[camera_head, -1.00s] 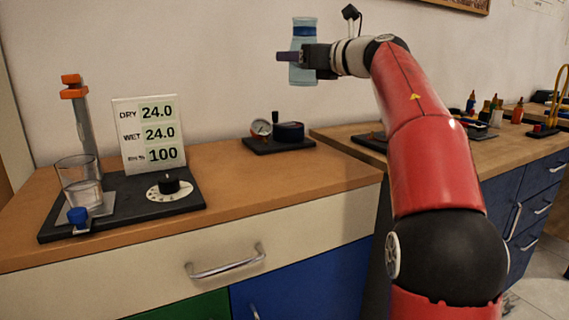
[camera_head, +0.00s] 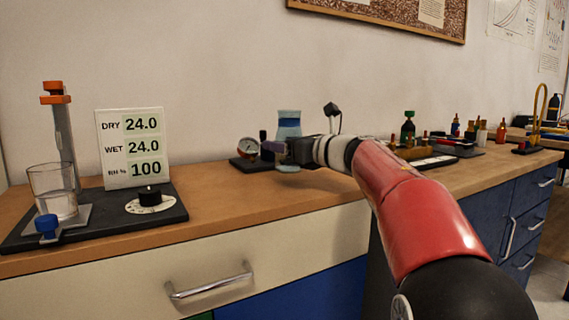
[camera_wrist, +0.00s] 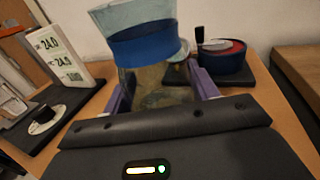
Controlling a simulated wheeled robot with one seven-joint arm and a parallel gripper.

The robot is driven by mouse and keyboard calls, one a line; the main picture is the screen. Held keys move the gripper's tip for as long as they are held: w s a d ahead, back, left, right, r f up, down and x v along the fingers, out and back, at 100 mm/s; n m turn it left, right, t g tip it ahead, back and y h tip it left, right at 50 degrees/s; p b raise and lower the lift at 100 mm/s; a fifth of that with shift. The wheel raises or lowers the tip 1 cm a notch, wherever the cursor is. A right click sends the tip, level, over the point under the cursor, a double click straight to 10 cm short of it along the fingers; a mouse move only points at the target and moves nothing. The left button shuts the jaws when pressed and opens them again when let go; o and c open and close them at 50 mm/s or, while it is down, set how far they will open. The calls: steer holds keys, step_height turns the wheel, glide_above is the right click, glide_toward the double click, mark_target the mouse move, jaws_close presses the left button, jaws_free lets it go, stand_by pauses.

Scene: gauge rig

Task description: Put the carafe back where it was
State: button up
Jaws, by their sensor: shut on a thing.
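The carafe (camera_head: 289,122) is clear bluish glass with a blue band at its neck. My gripper (camera_head: 284,150) is shut on its body, and the carafe looks upright. In the wrist view the carafe (camera_wrist: 142,45) stands between the two purple fingers of my gripper (camera_wrist: 162,92). I cannot tell whether the base touches the wood. My gripper hides part of the body.
A dark base with a round gauge (camera_head: 248,147) and a blue-sided drum (camera_wrist: 225,58) is close behind the carafe. At the left are a display board (camera_head: 133,148), a dial (camera_head: 150,197) and a glass beaker (camera_head: 53,190). Bare counter lies between them.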

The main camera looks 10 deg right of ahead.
steer(key=shift+f+b, duration=0.3)
steer(key=shift+f, duration=1.3)
steer(key=shift+f, duration=0.15)
steer(key=o, duration=1.2)
steer(key=b+v, duration=0.1)
steer(key=v, duration=1.1)
steer(key=shift+r, duration=0.2)
